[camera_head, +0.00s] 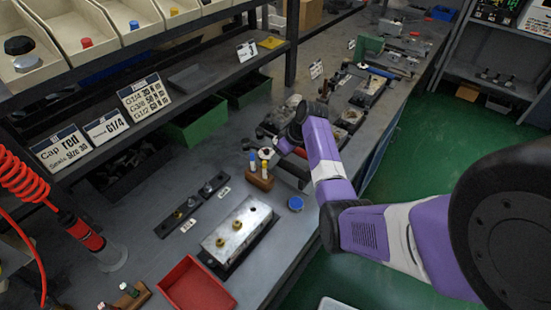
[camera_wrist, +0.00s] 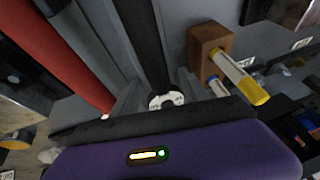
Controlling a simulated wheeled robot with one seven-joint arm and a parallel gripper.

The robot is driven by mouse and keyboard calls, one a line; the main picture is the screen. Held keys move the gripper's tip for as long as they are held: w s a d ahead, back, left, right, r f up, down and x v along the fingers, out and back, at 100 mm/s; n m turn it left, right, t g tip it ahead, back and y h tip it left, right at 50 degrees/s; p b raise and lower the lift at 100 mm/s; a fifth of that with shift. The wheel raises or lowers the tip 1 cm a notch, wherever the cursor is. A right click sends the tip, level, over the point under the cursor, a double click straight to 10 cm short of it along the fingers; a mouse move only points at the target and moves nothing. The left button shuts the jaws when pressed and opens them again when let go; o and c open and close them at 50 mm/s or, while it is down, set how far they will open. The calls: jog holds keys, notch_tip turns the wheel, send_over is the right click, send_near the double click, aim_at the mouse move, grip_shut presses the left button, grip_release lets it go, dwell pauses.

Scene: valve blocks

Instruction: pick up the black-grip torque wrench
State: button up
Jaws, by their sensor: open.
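My gripper (camera_wrist: 157,92) is open in the wrist view, its two grey fingers apart. A long black bar (camera_wrist: 148,45), which looks like the black-grip torque wrench, runs between and beyond the fingers. A pale round part (camera_wrist: 166,100) shows at its near end, close to the palm. I cannot tell whether the fingers touch the bar. A thick red handle (camera_wrist: 70,55) lies to the left of the fingers. In the head view my purple wrist is low over the bench, and the wrench is mostly hidden there.
A wooden block (camera_head: 260,180) with yellow and blue handled tools stands close beside my gripper; it also shows in the wrist view (camera_wrist: 205,42). A metal valve block (camera_head: 238,228), a blue cap (camera_head: 295,203) and a red tray (camera_head: 197,286) are nearer. Shelves with bins line the left.

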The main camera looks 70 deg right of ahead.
jog(key=shift+w+f, duration=0.25)
jog(key=shift+f, duration=0.3)
grip_shut()
jog(key=shift+r, duration=0.1)
dwell(0.9)
